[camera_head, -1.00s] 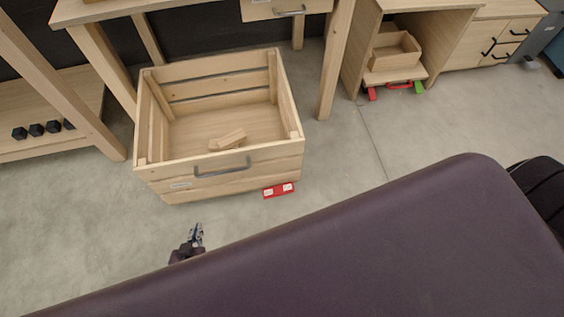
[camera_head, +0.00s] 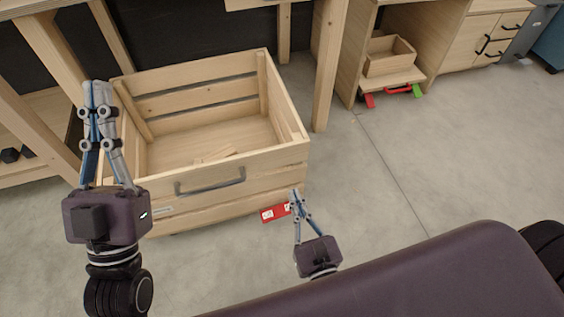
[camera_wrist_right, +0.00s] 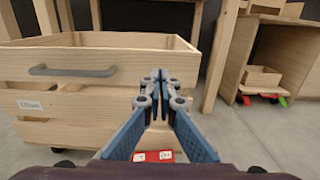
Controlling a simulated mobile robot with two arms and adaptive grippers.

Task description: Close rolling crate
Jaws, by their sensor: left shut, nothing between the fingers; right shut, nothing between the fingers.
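The wooden rolling crate (camera_head: 235,208) stands on the floor, its front out from under the wooden table. It has a grey handle (camera_head: 210,182) on its front and a wood block (camera_head: 214,154) inside. My left gripper (camera_head: 97,88) is shut and empty, raised at the crate's left side and covering part of it. My right gripper (camera_head: 296,194) is shut and empty, near the crate's front right corner. In the right wrist view the right fingertips (camera_wrist_right: 160,76) point at the crate's front (camera_wrist_right: 75,125), right of its handle; contact cannot be told.
A red tag-like piece (camera_head: 275,213) shows at the crate's lower right front. Table legs (camera_head: 330,80) stand on both sides behind it. A smaller crate (camera_head: 390,58) sits in a cabinet at the back right. Open floor (camera_head: 400,170) lies to the right.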

